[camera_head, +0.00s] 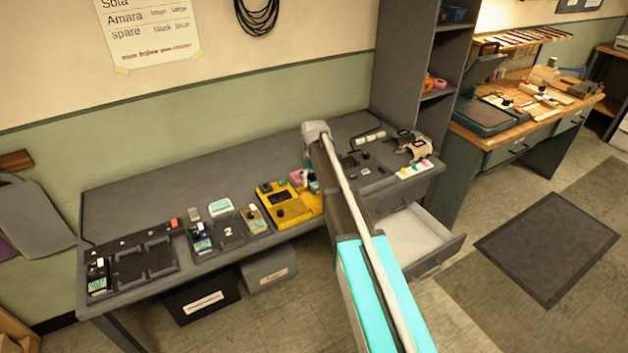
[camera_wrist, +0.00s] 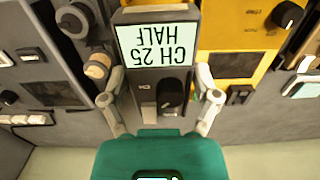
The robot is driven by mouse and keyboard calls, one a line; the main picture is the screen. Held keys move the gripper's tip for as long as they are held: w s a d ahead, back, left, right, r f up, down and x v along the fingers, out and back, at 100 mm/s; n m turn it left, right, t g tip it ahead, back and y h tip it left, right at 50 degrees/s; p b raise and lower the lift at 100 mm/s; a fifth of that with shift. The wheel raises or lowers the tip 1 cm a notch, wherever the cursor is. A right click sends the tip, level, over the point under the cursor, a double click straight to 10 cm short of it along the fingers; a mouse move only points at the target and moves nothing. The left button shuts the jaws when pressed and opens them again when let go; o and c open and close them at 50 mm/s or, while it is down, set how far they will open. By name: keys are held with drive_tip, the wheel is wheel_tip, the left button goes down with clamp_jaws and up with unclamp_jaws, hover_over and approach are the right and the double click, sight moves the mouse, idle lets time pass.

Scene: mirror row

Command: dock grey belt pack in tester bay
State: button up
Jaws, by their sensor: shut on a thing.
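My gripper (camera_wrist: 160,98) is shut on a dark grey belt pack (camera_wrist: 147,76), with one finger on each side of it. The pack's pale screen reads "CH 25 HALF", upside down in the wrist view. The yellow tester (camera_wrist: 260,28) is just to the right of the pack there, with a dark rectangle in its face. In the head view the yellow tester (camera_head: 276,198) lies on the grey bench, left of my arm. My arm hides most of the gripper and pack there, and I cannot tell the gap between pack and bench.
Left of the tester, a tray marked 2 (camera_head: 231,243) holds packs, and a dark charging rack (camera_head: 128,268) has one pack at its left end. An open drawer (camera_head: 441,255) juts out below the bench at right. The bench (camera_head: 150,205) is clear along the back left.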

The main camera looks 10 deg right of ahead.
sight(314, 200)
drive_tip(key=shift+f, duration=0.1)
drive_tip(key=shift+f+b, duration=2.5)
drive_tip(key=shift+b, duration=0.05)
drive_tip(key=shift+f+b, duration=1.05)
drive_tip(key=shift+b, duration=0.05)
idle(0.8)
drive_tip(key=o, duration=1.1)
drive_tip(key=s+r+m+p, duration=0.1)
drive_tip(key=s+r+p, duration=0.1)
drive_tip(key=s, duration=0.7)
drive_tip(key=s+r+m+p, duration=0.1)
drive_tip(key=s+r+p, duration=0.2)
drive_tip(key=s, duration=0.7)
drive_tip(key=s+r+m+p, duration=0.1)
drive_tip(key=s+r+p, duration=0.1)
drive_tip(key=s, duration=0.8)
drive_tip(key=shift+r+m+p, duration=0.3)
